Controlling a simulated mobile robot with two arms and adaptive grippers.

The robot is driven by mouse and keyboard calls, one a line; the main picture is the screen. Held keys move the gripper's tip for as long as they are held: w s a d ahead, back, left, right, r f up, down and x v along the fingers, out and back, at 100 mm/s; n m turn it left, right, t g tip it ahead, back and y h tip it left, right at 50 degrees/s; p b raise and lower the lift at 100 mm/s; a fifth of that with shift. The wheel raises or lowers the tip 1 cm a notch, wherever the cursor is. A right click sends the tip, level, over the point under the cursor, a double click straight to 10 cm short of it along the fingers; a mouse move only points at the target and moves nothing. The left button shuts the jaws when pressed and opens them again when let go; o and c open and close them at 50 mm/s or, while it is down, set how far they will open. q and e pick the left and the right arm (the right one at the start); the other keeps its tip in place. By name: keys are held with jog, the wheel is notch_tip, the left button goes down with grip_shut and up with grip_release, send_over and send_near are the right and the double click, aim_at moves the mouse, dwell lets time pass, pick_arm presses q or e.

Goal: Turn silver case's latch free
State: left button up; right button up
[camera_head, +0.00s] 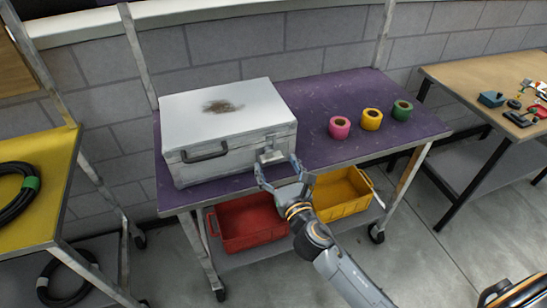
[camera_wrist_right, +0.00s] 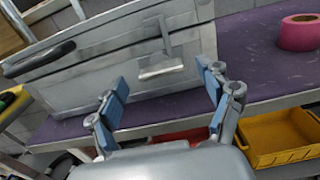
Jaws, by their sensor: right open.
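The silver case (camera_head: 228,125) sits shut on the purple-topped table, with a dark stain on its lid and a dark handle (camera_head: 204,152) on its front. Its latch (camera_head: 270,152) is on the front, right of the handle. The latch (camera_wrist_right: 161,62) also shows in the right wrist view, with a plate standing out at its lower end. My right gripper (camera_head: 278,171) is open in front of the latch. In the right wrist view its blue-padded fingers (camera_wrist_right: 163,88) are spread below and to either side of the latch, apart from it. My left gripper is out of view.
The purple table (camera_head: 318,98) also holds pink (camera_head: 339,127), yellow (camera_head: 371,119) and green (camera_head: 402,110) tape rolls. A red bin (camera_head: 247,228) and a yellow bin (camera_head: 340,194) sit on the shelf below. Other tables flank it left and right.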

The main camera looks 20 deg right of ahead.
jog(key=shift+w, duration=1.1)
jog(key=c, duration=1.2)
jog(key=shift+o, duration=0.2)
